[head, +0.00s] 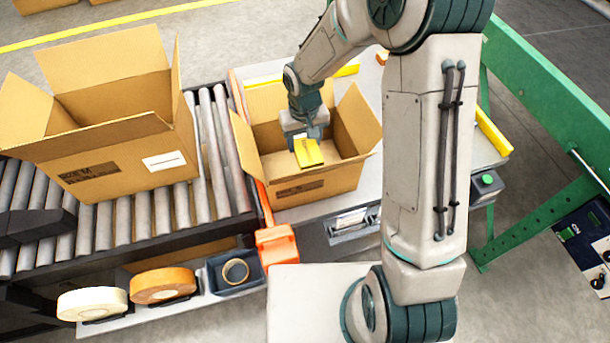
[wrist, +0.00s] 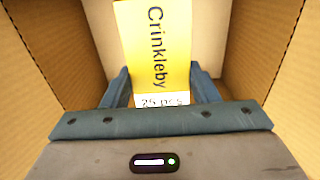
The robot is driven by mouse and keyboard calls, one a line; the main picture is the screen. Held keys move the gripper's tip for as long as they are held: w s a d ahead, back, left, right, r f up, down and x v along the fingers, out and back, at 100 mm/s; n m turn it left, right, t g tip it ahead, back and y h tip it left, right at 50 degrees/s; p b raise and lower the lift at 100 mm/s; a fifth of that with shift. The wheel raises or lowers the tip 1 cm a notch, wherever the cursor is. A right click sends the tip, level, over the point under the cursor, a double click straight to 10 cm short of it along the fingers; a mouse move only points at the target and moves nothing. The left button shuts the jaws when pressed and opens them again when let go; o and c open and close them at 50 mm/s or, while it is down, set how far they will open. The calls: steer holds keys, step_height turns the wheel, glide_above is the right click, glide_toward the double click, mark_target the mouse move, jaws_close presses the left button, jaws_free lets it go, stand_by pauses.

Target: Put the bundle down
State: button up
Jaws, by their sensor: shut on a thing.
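The bundle (head: 308,153) is a yellow packet with a white band. In the wrist view the bundle (wrist: 158,45) reads "Crinkleby" and "25 pcs". My gripper (head: 312,136) is shut on it, with a finger on each side; the gripper also shows in the wrist view (wrist: 160,92). The bundle is held within the opening of an open cardboard box (head: 300,191) on the light table. The box walls (wrist: 275,50) rise on both sides in the wrist view. I cannot tell whether the bundle touches the box floor.
A larger open box (head: 110,155) stands on the roller conveyor (head: 215,150) at left. An orange upright stop (head: 276,245) is beside the near box. Tape rolls (head: 163,286) lie in front. A green frame (head: 550,95) runs along the right.

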step_height(320, 180, down, 10)
steer(key=shift+f+b, duration=0.2)
steer(key=shift+b, duration=0.1)
steer(key=shift+f, duration=0.1)
steer(key=o, duration=1)
steer(key=shift+o, duration=0.2)
step_height(320, 180, up, 12)
steer(key=shift+r+p, duration=0.25)
steer(key=shift+p, duration=0.2)
